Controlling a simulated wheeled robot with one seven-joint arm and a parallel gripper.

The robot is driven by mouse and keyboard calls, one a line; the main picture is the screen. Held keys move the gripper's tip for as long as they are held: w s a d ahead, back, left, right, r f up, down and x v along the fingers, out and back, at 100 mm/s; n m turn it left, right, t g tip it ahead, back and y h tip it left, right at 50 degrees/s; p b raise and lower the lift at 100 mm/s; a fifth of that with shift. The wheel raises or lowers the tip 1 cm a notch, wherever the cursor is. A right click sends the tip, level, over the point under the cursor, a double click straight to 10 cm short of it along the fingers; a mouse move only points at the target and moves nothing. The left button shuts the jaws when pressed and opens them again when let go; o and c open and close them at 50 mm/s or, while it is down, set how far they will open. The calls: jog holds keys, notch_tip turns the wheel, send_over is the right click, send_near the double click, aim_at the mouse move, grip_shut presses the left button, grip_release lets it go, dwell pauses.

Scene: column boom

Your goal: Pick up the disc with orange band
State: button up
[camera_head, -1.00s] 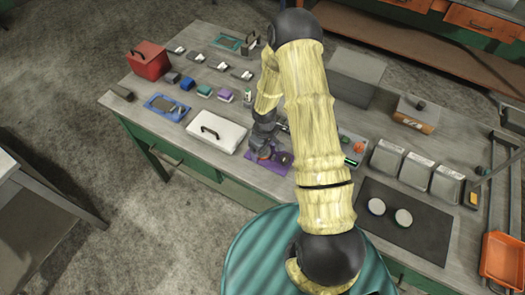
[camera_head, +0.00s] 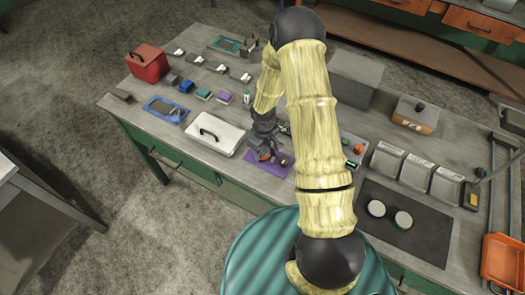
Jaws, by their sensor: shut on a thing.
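My gripper (camera_head: 266,151) is low over the purple mat (camera_head: 254,166) near the front edge of the bench, beside the white lidded box. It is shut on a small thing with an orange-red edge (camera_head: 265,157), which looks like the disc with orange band. My fingers and wrist hide most of it. I cannot tell whether it is clear of the mat. A small dark and pale item (camera_head: 284,162) lies on the mat just to the right. Two other pale-topped discs, one on the left (camera_head: 376,208) and one on the right (camera_head: 403,219), lie on a dark mat (camera_head: 420,242).
The white box (camera_head: 215,133) with a black handle stands close left of my gripper. A red box (camera_head: 147,62), a blue tray (camera_head: 166,109) and small coloured blocks are farther left. Three metal bins (camera_head: 415,171) stand right. My arm hides the bench middle.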

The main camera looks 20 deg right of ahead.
aim_at(263, 152)
notch_tip(263, 152, up, 9)
jog(key=b, duration=0.1)
jog(key=shift+f, duration=0.1)
dwell(0.6)
